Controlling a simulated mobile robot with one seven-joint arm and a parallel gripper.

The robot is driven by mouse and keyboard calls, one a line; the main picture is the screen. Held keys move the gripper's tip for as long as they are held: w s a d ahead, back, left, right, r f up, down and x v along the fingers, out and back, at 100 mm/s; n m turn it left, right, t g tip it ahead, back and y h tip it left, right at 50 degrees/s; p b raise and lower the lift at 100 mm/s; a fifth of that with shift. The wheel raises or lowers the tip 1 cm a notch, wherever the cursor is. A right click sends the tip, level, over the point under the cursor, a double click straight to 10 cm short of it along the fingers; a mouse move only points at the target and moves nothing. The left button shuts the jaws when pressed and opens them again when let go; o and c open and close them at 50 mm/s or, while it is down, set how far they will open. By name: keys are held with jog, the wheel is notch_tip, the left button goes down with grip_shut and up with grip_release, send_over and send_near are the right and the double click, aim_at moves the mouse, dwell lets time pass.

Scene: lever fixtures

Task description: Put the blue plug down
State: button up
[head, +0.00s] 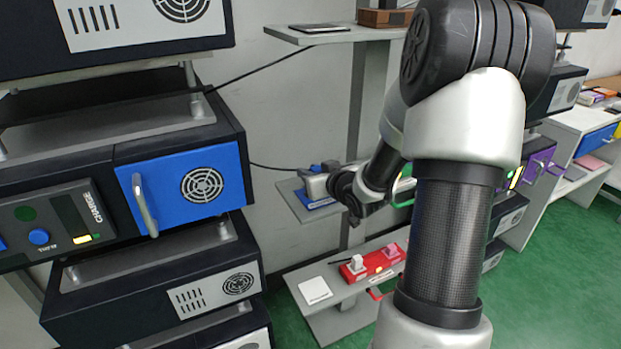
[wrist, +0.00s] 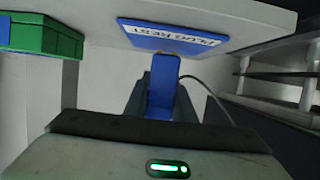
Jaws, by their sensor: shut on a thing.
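The blue plug (wrist: 162,88) is between the fingers of my gripper (wrist: 160,100) in the wrist view, with a dark cable running off to the right. In the head view my gripper (head: 313,186) is at the middle shelf, and a bit of the blue plug (head: 328,167) shows by it. A blue pad labelled "PLUG REST" (wrist: 150,38) lies on the shelf close to the plug; the same blue pad (head: 318,204) shows just below my gripper in the head view. Whether plug and pad touch cannot be told.
A green block (wrist: 45,37) stands on the same shelf in the wrist view. A lower shelf holds a red socket unit (head: 372,263) and a white square (head: 315,290). A charger cabinet with a blue door (head: 180,187) and handle stands at left. My arm hides much of the right side.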

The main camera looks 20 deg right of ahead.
jog(key=shift+f, duration=0.2)
jog(key=shift+f, duration=0.25)
jog(key=o, duration=1.1)
jog(key=shift+r, duration=0.1)
jog(key=shift+c, duration=0.2)
jog(key=shift+r, duration=0.1)
jog(key=shift+r, duration=0.2)
jog(key=p+v, duration=0.3)
jog(key=v, duration=0.9)
jog(key=shift+f, duration=0.15)
